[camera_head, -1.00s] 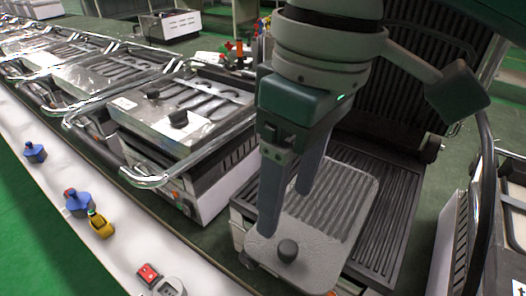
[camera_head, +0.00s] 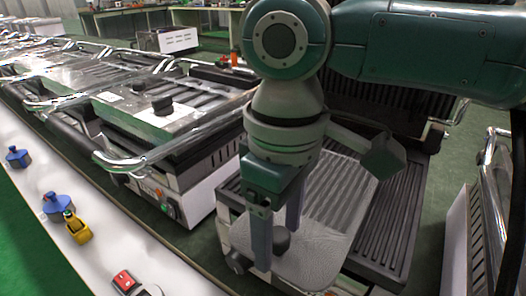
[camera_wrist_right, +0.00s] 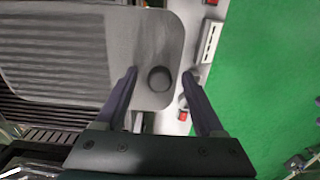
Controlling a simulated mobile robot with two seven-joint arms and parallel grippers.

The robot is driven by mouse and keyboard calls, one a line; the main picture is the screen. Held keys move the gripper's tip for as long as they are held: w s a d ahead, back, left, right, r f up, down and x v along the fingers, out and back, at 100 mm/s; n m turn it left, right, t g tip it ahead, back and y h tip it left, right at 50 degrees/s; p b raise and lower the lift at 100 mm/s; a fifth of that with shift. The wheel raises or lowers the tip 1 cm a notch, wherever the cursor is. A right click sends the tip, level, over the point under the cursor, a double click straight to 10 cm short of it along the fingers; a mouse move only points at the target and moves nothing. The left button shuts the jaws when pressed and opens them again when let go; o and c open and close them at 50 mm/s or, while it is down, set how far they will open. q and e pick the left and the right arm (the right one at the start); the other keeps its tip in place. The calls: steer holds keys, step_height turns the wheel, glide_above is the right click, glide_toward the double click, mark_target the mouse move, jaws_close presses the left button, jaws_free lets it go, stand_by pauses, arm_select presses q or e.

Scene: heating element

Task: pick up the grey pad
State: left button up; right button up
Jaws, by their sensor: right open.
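The grey pad (camera_head: 330,212) is a flat ribbed plate with rounded corners and a dark round knob (camera_head: 281,240) near its front end. It lies on the dark ribbed lower plate of an opened grill. My right gripper (camera_head: 278,248) is open and points down at the knob, one finger on either side. In the right wrist view the pad (camera_wrist_right: 60,50) fills the upper left. The knob (camera_wrist_right: 159,79) shows between the two spread fingertips (camera_wrist_right: 161,73), with a gap on each side. My left gripper is not in view.
Another grill with a chrome handle (camera_head: 130,163) stands to the left. A white strip (camera_head: 100,240) in front carries blue knobs (camera_head: 57,206), a yellow part (camera_head: 77,228) and a red switch (camera_head: 124,281). A green floor lies beyond.

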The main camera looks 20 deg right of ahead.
steer(key=shift+f, duration=0.35)
steer(key=shift+c, duration=0.3)
jaws_close()
